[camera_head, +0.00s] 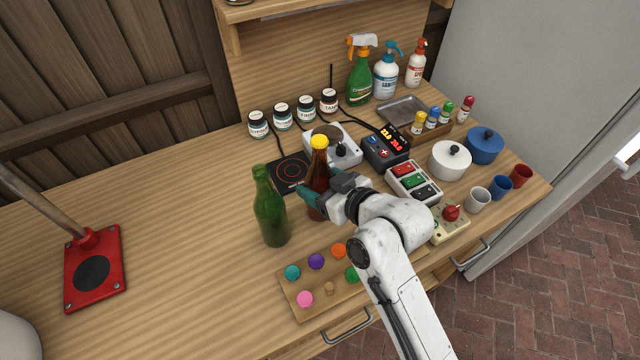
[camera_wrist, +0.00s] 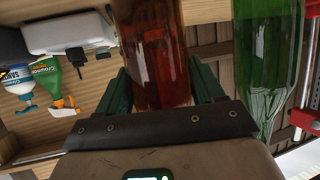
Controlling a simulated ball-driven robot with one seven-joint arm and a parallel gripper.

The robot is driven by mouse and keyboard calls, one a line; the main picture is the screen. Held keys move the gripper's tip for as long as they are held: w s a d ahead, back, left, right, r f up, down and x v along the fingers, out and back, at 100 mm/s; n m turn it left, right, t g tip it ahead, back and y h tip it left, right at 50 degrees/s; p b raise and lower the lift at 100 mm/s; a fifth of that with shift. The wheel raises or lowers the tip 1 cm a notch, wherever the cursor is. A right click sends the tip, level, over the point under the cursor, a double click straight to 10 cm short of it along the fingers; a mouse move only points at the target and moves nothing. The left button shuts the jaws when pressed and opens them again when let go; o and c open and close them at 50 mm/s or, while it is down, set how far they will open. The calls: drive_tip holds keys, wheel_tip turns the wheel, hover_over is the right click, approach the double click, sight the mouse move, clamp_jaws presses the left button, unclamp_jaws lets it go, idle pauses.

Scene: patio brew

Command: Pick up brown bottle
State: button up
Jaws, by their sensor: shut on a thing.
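The brown bottle (camera_head: 318,172) with a yellow cap stands upright over the wooden workbench (camera_head: 190,215), just right of the green bottle. My gripper (camera_head: 318,200) is shut on the brown bottle's body from the right. In the wrist view the brown bottle (camera_wrist: 152,55) fills the space between my green fingers (camera_wrist: 160,95). I cannot tell whether its base touches the bench, as my gripper hides part of it.
A green bottle (camera_head: 269,210) stands close on the left. A black hot plate (camera_head: 290,173) lies behind. A board with coloured caps (camera_head: 293,301) is in front. Meters, pots and cups crowd the right. The bench's left part is mostly clear, apart from a red stand (camera_head: 95,284).

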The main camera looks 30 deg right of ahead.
sight(327, 177)
drive_tip(key=shift+r, duration=0.25)
drive_tip(key=shift+r+b, duration=0.35)
drive_tip(key=shift+r, duration=1.15)
drive_tip(key=s+r, duration=0.5)
drive_tip(key=shift+r, duration=0.35)
drive_tip(key=a+p+v, duration=0.2)
drive_tip(key=p+v, duration=0.6)
drive_tip(key=v, duration=0.1)
drive_tip(key=shift+s+r, duration=0.2)
drive_tip(key=shift+s, duration=0.1)
drive_tip(key=shift+s+p, duration=0.15)
drive_tip(key=shift+p, duration=0.25)
